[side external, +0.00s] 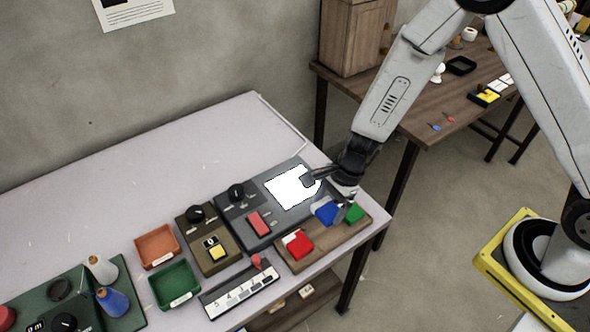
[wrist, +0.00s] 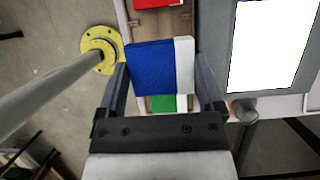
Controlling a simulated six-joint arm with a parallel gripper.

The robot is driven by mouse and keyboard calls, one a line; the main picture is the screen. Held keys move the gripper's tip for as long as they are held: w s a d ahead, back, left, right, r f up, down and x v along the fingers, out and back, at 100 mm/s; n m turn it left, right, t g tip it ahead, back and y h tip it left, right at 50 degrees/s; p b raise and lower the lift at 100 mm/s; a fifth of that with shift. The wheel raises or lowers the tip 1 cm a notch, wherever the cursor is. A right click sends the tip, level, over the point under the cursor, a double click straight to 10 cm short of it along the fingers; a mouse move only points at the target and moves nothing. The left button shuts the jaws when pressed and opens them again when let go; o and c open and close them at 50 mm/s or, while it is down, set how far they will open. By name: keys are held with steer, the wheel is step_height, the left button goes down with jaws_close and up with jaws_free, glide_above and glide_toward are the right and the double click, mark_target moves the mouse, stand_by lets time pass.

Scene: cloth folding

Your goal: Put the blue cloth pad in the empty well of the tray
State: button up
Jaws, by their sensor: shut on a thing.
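The blue cloth pad (side external: 326,213) has a white band along one side. My gripper (side external: 338,203) is shut on it, and in the wrist view the blue pad (wrist: 152,68) sits between my two fingers (wrist: 162,76). The wooden tray (side external: 330,248) lies below, near the table's right corner. A red pad (side external: 299,246) with a white part is at its left end and a green pad (side external: 355,213) at its right end.
A dark grey device with a bright white panel (side external: 292,187) and a red block (side external: 258,223) stands just behind the tray. A box with a knob and yellow button (side external: 217,253), two small bins and a slotted strip (side external: 240,287) are to the left. The table's back left is clear.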

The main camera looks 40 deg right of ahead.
mark_target(333, 206)
steer(key=shift+f, duration=1.6)
steer(key=shift+f, duration=1.75)
steer(key=shift+f, duration=0.15)
steer(key=o, duration=1.1)
steer(key=shift+c, duration=0.2)
steer(key=v, duration=1.2)
steer(key=shift+d, duration=0.1)
